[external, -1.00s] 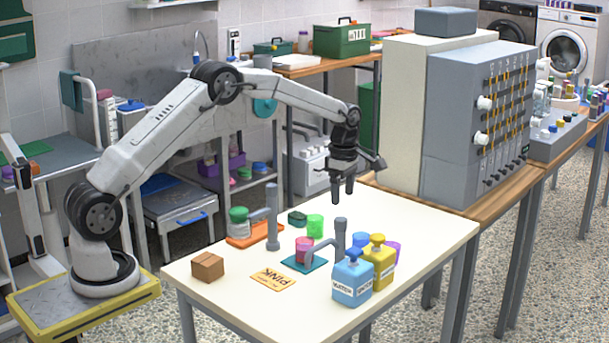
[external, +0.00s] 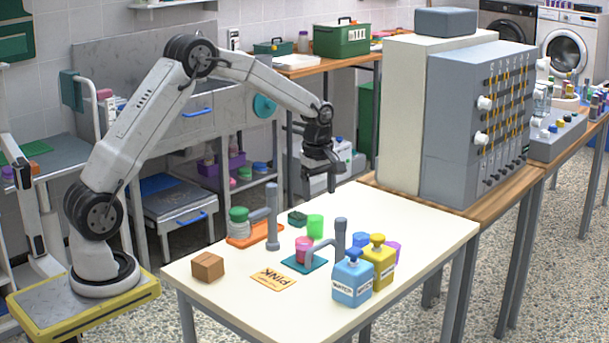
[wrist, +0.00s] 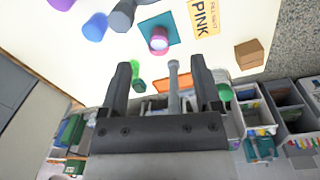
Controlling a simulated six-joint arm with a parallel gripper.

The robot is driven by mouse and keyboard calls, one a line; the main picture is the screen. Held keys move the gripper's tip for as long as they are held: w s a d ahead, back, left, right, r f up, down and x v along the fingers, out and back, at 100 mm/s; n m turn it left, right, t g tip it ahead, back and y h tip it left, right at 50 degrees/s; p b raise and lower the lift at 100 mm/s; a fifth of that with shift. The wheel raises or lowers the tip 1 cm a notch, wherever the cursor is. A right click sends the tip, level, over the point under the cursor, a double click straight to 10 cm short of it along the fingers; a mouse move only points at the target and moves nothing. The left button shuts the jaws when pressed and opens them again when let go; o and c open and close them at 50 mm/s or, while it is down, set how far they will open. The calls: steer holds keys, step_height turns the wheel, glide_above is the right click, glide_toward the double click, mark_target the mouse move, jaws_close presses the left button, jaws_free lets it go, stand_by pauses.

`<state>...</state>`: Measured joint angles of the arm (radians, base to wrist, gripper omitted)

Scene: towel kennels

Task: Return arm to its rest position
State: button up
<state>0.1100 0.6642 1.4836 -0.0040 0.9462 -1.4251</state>
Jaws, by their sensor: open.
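My gripper (external: 320,183) hangs above the far edge of the white table (external: 420,232), fingers down, open and empty, touching nothing. In the wrist view my gripper's two fingers (wrist: 163,90) stand well apart, with a grey post (wrist: 173,85) showing between them, farther off. My arm is bent at a high elbow, with its base on the yellow-edged platform at the left.
The table holds a pink cup (external: 303,250) on a teal mat, a green cup (external: 315,227), blue (external: 352,283) and yellow (external: 379,265) bottles, a brown box (external: 207,267), a PINK card (external: 273,279) and a green-lidded jar (external: 239,220). A grey cabinet (external: 465,130) stands right.

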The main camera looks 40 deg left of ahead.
steer(key=s+a+f+m+t, duration=0.1)
steer(key=s+a+m, duration=0.2)
steer(key=s+m, duration=0.4)
steer(key=s+a+f+m+t, duration=0.1)
steer(key=s+a+m, duration=0.2)
steer(key=s+m, duration=0.5)
steer(key=s, duration=0.9)
steer(key=shift+s, duration=0.25)
steer(key=shift+w+r, duration=0.1)
steer(key=shift+w, duration=0.05)
